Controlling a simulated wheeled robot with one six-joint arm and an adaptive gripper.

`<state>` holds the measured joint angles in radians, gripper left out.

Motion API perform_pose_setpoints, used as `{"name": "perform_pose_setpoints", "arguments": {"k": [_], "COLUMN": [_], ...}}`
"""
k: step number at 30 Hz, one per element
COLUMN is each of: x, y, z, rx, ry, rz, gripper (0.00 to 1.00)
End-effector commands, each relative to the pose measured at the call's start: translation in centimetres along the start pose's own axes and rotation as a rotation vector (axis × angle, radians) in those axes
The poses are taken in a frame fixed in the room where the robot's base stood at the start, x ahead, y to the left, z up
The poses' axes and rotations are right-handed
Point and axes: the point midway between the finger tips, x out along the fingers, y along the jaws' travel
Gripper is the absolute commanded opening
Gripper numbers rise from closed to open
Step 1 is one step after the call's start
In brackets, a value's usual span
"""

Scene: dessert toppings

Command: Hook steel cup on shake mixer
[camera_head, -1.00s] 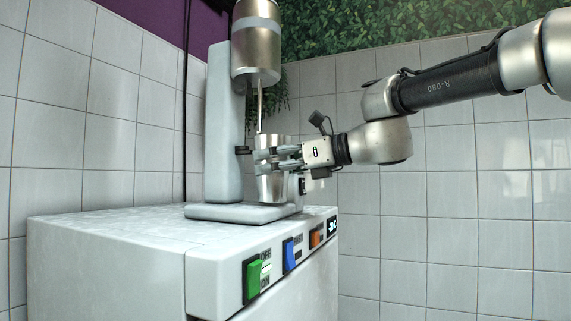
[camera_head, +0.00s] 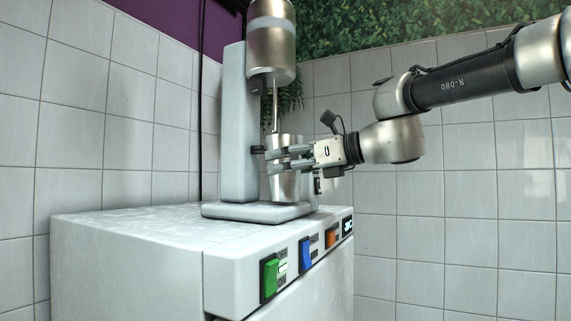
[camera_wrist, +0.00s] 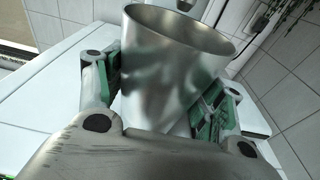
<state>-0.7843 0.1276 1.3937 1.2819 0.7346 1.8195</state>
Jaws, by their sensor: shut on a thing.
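The steel cup (camera_head: 285,184) is upright under the motor head of the shake mixer (camera_head: 238,130), just above or on its base. My gripper (camera_head: 284,157) comes from the right and is shut around the cup's upper half. In the wrist view, the cup (camera_wrist: 172,62) stands between my two green-padded fingers (camera_wrist: 165,98), its open rim facing up. The mixer's thin spindle (camera_head: 275,105) goes down to the cup's mouth. A small dark catch (camera_head: 257,150) on the column is beside the cup's upper left side. Whether the cup touches the catch or the base cannot be told.
The mixer stands on a white cabinet (camera_head: 130,230) with green (camera_head: 270,277), blue (camera_head: 305,254) and orange (camera_head: 331,236) switches on its front. A tiled wall (camera_head: 450,200) is behind. A hanging plant (camera_head: 294,92) is behind the mixer head. The cabinet top left of the mixer is clear.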

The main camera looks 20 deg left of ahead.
Motion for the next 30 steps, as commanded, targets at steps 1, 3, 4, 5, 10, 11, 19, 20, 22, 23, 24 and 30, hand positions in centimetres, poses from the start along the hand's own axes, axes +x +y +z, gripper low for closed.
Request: {"name": "perform_pose_setpoints", "arguments": {"k": [1, 3, 4, 5, 10, 11, 19, 20, 22, 23, 24, 30], "x": [0.0, -0.1, -0.1, -0.1, -0.2, -0.2, -0.3, -0.3, -0.3, -0.3, -0.3, -0.3], "y": [0.0, 0.0, 0.1, 0.1, 0.1, 0.1, 0.0, 0.0, 0.0, 0.0, 0.0, 0.0], "z": [0.2, 0.6, 0.7, 0.9, 2.0, 2.2, 3.1, 3.1, 3.1, 3.1, 3.1, 3.2], "rx": [-0.001, -0.001, -0.002, -0.003, -0.002, -0.002, -0.002, -0.002, -0.001, -0.001, -0.001, -0.001], "ry": [-0.002, -0.003, -0.003, -0.003, -0.003, -0.002, -0.002, -0.002, -0.001, -0.002, -0.002, -0.002], "rz": [0.0, 0.0, 0.0, 0.0, 0.0, 0.0, 0.0, 0.0, 0.0, 0.0, 0.0, 0.0], "gripper": [0.3, 0.3, 0.3, 0.3, 0.3, 0.3, 0.3, 0.3, 0.3, 0.3, 0.3, 0.3]}}
